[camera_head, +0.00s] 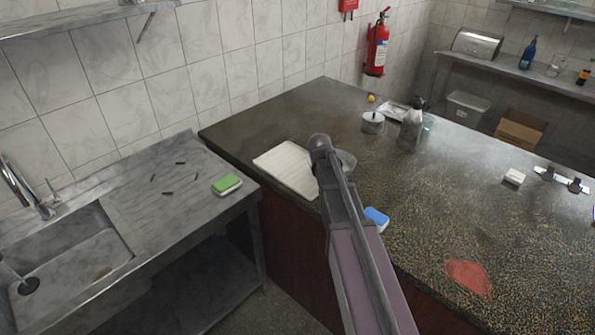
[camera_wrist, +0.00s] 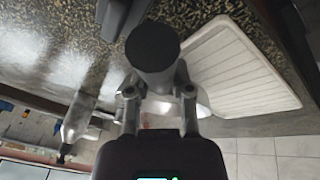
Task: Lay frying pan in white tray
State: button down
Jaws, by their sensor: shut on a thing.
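The white tray (camera_head: 283,167) is a ribbed, flat, rectangular board on the dark counter, near its left edge. It also shows in the wrist view (camera_wrist: 235,70), right of my gripper. My gripper (camera_wrist: 158,92) is shut on the dark round handle (camera_wrist: 152,48) of what appears to be the frying pan. In the head view a grey rounded part of the pan (camera_head: 347,160) shows just right of my wrist, beside the tray's right side. My arm hides most of the pan and the fingers there. I cannot tell whether the pan touches the counter.
A blue sponge (camera_head: 376,218) lies near the counter's front edge. A lidded pot (camera_head: 373,122) and a grey bottle (camera_head: 411,125) stand farther back. A red patch (camera_head: 468,278) lies at front right. A sink bench (camera_head: 140,215) with a green sponge (camera_head: 227,184) is left.

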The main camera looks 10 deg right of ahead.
jog(key=s+a+n+t+y+b, duration=0.1)
jog(key=a+n+y, duration=0.3)
jog(key=a+n, duration=0.4)
jog(key=shift+s+a+f+n+t, duration=0.2)
jog(key=shift+f+n+t, duration=0.35)
jog(key=shift+n, duration=1.05)
jog(key=shift+w+d+r, duration=0.15)
jog(key=w+d, duration=0.2)
jog(key=w, duration=0.2)
jog(key=w+d+f+b, duration=0.1)
jog(key=w+d, duration=0.2)
jog(key=w, duration=0.1)
jog(key=w+d, duration=0.2)
jog(key=w, duration=0.2)
jog(key=shift+w+d+f+b, duration=0.15)
jog(key=shift+d+f+b, duration=0.1)
jog(key=shift+b, duration=0.1)
